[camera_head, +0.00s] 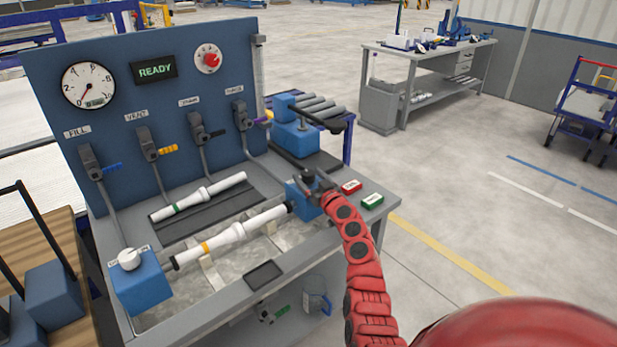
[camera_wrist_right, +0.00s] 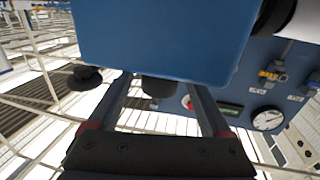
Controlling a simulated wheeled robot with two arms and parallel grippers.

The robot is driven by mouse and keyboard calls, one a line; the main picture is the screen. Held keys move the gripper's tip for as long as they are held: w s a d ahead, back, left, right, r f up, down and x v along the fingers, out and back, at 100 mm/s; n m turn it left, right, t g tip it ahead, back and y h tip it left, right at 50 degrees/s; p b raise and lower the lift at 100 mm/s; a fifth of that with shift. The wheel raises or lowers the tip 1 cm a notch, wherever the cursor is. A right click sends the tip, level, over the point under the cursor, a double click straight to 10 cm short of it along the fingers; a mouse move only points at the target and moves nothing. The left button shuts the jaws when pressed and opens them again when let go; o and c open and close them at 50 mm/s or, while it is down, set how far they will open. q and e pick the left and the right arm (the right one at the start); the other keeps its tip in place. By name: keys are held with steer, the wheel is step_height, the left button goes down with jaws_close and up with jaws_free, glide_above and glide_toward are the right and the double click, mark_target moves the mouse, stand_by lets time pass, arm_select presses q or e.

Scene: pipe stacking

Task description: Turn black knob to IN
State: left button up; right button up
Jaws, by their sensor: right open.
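The black knob (camera_head: 308,176) sits on top of the blue block (camera_head: 298,199) at the right end of the bench. My right gripper (camera_head: 319,184) is at this block, its fingers close by the knob. In the right wrist view the blue block (camera_wrist_right: 165,40) fills the upper middle, and the black knob (camera_wrist_right: 160,87) sticks out from it between the two fingers (camera_wrist_right: 160,100). The fingers are apart, one on each side of the knob; contact cannot be told. The knob's IN marking is not readable. My left gripper is not in view.
A white pipe with an orange band (camera_head: 230,236) lies between the blocks. Red (camera_head: 351,187) and green (camera_head: 372,200) buttons are right of the gripper. A blue clamp (camera_head: 297,138) with a black handle stands behind.

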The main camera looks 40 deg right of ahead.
steer(key=shift+w+d, duration=0.1)
steer(key=shift+w, duration=0.3)
jaws_close()
